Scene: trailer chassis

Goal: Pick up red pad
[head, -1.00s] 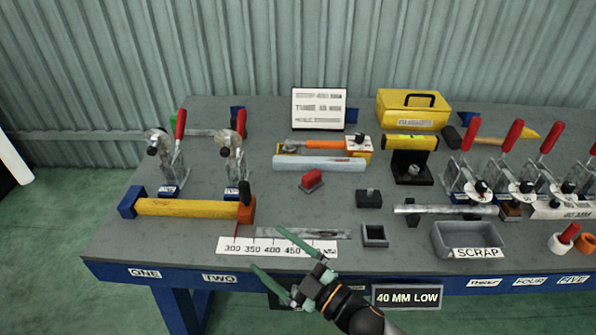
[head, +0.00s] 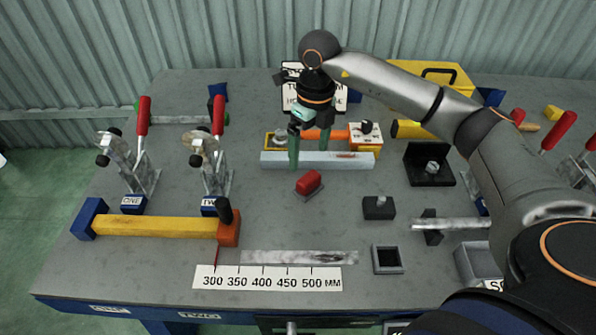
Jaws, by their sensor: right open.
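The red pad (head: 309,182) sits on a small dark base on the grey bench, near the middle of the head view. My right gripper (head: 309,160) points down from above, with its two green fingers apart and nothing seen between them. The fingers show just behind the pad in the picture, in front of the pale bar; their exact height above the bench is hard to tell. My left gripper is not in view.
A pale bar (head: 285,160) lies behind the pad. A dark block (head: 378,208) stands to its right, and a yellow bar clamp (head: 155,227) lies to the left. Toggle clamps (head: 212,165) stand at the left. Bench (head: 300,222) in front of the pad is clear.

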